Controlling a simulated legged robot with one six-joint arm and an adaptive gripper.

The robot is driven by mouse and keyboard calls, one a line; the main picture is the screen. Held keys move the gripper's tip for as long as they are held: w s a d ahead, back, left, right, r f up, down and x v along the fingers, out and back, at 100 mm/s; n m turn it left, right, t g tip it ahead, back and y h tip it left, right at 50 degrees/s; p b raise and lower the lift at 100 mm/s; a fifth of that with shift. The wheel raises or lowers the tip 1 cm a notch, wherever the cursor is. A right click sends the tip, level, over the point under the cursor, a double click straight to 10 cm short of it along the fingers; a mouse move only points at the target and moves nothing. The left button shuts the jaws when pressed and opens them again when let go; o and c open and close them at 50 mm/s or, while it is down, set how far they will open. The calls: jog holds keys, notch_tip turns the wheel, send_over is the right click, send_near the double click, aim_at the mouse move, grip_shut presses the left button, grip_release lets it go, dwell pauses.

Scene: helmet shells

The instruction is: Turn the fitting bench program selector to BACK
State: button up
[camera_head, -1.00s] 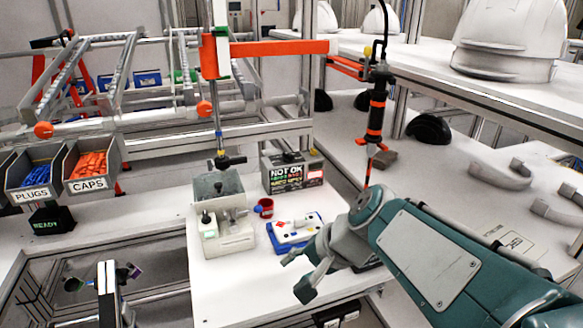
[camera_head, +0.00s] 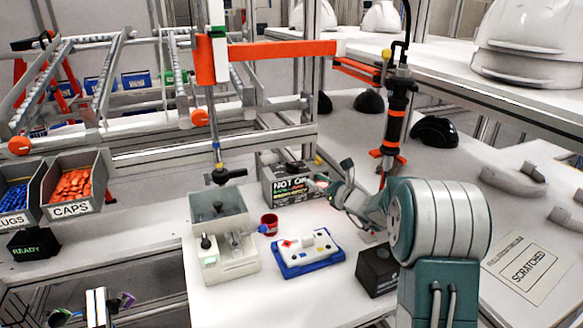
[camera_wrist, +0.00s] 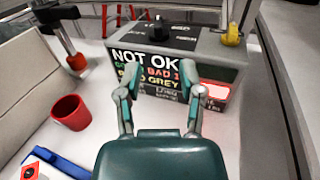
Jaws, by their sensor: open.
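The fitting bench unit is a grey box (camera_head: 292,187) with a dark display reading NOT OK, at the back of the white bench. In the wrist view the box (camera_wrist: 222,54) is straight ahead. The selector looks to be the black knob (camera_wrist: 158,29) on its top face, with white lettering behind it, partly covered by the knob. My gripper (camera_wrist: 158,98) is open and empty, its two fingers spread in front of the display and below the knob, apart from it. In the head view my gripper (camera_head: 335,180) is at the box's right front.
A red mug (camera_wrist: 70,111) and a blue-and-white button panel (camera_head: 308,252) are on the bench nearer me. A pale fixture (camera_head: 222,235) stands left. A yellow-topped post (camera_wrist: 232,34) rises at the box's right corner. A hanging black-and-orange tool (camera_head: 394,125) is right of the box.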

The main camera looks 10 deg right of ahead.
aim_at(291, 164)
jog(key=x, duration=1)
jog(key=shift+w+a+r, duration=0.1)
jog(key=shift+w+a, duration=0.15)
jog(key=shift+a, duration=0.05)
grip_shut()
